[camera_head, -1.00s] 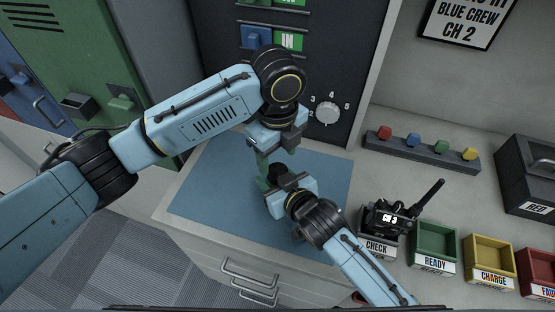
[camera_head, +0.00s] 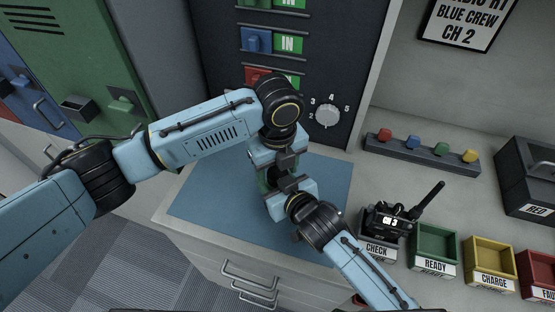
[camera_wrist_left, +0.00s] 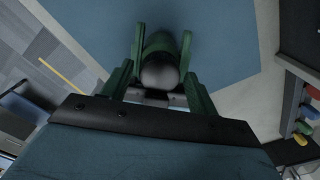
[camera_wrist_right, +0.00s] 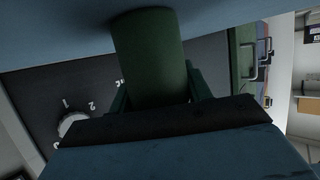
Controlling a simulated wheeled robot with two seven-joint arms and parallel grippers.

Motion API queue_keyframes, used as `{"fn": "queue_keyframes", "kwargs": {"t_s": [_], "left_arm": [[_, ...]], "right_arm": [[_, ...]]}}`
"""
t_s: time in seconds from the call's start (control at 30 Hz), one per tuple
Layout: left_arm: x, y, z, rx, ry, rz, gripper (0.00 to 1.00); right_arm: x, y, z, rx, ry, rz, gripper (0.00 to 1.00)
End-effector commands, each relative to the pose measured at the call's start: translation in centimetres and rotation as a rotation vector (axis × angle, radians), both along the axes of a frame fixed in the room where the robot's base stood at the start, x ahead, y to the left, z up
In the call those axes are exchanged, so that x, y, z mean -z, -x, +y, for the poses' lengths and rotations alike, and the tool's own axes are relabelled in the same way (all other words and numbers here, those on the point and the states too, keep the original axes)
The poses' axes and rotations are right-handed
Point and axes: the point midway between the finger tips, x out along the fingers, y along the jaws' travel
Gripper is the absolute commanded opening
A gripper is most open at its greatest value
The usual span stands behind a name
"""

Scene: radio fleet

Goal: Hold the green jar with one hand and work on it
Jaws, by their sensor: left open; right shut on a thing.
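The green jar (camera_head: 263,182) stands over the blue mat (camera_head: 330,195), mostly hidden by my grippers in the head view. In the right wrist view it is a dark green cylinder (camera_wrist_right: 150,55), and my right gripper is shut on it from the side. My left gripper (camera_wrist_left: 162,48) is open, its green fingers on either side of the jar's top. In the left wrist view the jar's rounded grey top (camera_wrist_left: 160,74) shows between these fingers. I cannot tell whether they touch it.
A dark panel with a numbered dial (camera_head: 326,116) stands behind the mat. To the right are a radio (camera_head: 393,219) by the CHECK bin, a green READY bin (camera_head: 434,243), a yellow CHARGE bin (camera_head: 489,256) and a rail of coloured knobs (camera_head: 425,153). The mat's right part is clear.

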Motion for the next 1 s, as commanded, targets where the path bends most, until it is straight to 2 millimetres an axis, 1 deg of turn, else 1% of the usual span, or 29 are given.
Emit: {"fn": "queue_keyframes", "kwargs": {"t_s": [0.23,0.27,0.6,0.73,0.9,1.0], "left_arm": [[0.14,0.02,-0.02,0.000,0.000,0.000,0.59],[0.13,0.02,-0.02,0.000,0.000,0.000,0.58],[0.11,0.03,-0.03,0.000,0.000,0.000,0.14],[0.11,0.04,-0.04,-0.026,0.000,0.001,0.14],[0.14,0.09,-0.04,-0.209,0.000,0.002,0.14],[0.11,0.04,-0.02,-0.282,0.001,0.001,0.14]], "right_arm": [[-0.01,0.00,0.00,0.000,0.000,0.000,0.00],[-0.01,0.00,0.00,0.000,0.000,0.000,0.00],[-0.02,-0.01,0.00,0.000,0.000,0.000,0.00],[-0.01,0.00,0.00,0.000,0.000,0.000,0.00],[-0.01,0.00,0.00,0.000,0.000,0.000,0.00],[-0.01,0.00,0.00,0.000,0.000,0.000,0.00]]}}
